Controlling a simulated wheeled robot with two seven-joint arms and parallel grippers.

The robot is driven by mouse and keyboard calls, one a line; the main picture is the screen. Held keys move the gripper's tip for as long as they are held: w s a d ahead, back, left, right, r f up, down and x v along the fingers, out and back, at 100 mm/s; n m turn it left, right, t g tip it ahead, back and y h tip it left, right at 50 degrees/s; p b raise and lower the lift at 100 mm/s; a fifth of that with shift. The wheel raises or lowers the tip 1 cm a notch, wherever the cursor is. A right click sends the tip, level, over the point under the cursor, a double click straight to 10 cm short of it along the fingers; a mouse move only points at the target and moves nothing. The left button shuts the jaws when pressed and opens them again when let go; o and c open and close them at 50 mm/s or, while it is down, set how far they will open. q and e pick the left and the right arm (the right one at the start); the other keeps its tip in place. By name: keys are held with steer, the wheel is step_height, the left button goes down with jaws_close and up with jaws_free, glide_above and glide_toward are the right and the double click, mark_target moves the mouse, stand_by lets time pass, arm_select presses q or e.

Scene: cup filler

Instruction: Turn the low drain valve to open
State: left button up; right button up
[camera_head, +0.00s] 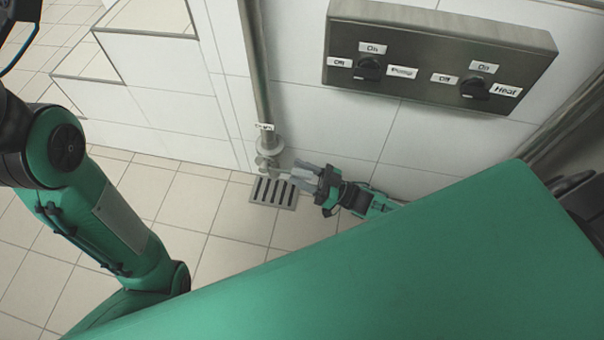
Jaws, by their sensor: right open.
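The low drain valve (267,160) is at the bottom of a vertical metal pipe (254,70) against the tiled wall, with a small label (265,127) above it. My right gripper (294,174) reaches in from the right, low over the floor, with its fingers pointing left at the valve. It is open, and its fingertips are at or very close to the valve's handle. The handle is small and partly hidden by the fingers, so I cannot tell its angle or whether they touch. My left arm shows at the left, but its gripper is out of view.
A floor drain grate (272,192) lies just below the valve. A metal control box (440,55) with Pump and Heat knobs is on the wall above right. White tiled steps (150,60) stand at the upper left. The tiled floor (190,205) at left is clear.

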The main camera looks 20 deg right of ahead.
steer(key=shift+c, duration=0.5)
jaws_close()
steer(key=shift+r+p, duration=0.2)
steer(key=shift+p, duration=0.2)
